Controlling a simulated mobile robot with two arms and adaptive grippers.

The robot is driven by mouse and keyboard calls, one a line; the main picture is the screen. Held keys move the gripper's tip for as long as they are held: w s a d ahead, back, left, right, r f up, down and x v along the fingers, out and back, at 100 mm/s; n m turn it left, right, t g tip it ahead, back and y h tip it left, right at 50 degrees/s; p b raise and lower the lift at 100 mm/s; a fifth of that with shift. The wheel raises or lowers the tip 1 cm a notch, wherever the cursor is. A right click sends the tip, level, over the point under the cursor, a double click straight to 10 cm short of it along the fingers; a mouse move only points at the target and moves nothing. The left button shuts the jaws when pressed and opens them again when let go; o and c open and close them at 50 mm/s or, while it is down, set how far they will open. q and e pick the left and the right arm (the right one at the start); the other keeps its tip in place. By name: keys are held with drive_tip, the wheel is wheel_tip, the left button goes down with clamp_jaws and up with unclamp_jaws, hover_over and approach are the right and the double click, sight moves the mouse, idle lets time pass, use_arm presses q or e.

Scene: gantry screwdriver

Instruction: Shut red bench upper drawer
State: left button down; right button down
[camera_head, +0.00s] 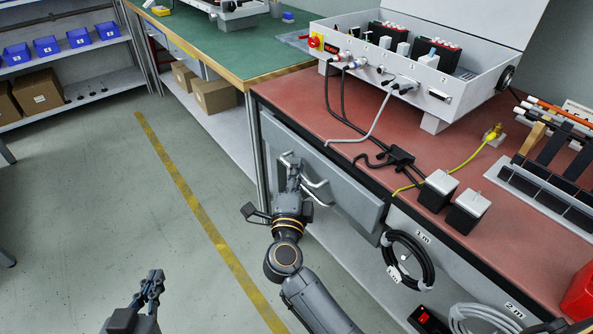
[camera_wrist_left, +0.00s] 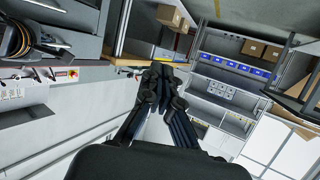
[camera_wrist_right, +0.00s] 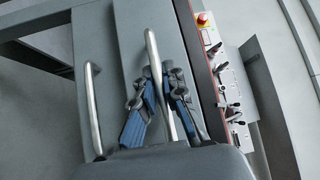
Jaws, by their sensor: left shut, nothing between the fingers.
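The red bench (camera_head: 283,88) has grey drawer fronts below its top. The upper drawer front (camera_head: 345,188) seems to stand out a little from the bench; how far is hard to tell. My right gripper (camera_head: 292,165) is at its handle. In the right wrist view, the upper handle (camera_wrist_right: 151,45) runs between the fingertips of my right gripper (camera_wrist_right: 160,72), close to both; whether they clamp it is unclear. A lower handle (camera_wrist_right: 92,110) is left of it. My left gripper (camera_head: 153,278) is shut and empty over the floor; its closed fingers show in the left wrist view (camera_wrist_left: 162,75).
A white control box (camera_head: 440,80), cables and two black-and-white blocks (camera_head: 466,211) are on the bench top. Coiled cables (camera_head: 408,258) hang under its right part. A green bench (camera_head: 225,45) stands behind. The floor (camera_head: 120,190) at left is clear.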

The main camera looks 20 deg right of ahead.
sight(310, 167)
drive_tip(key=shift+d, duration=0.1)
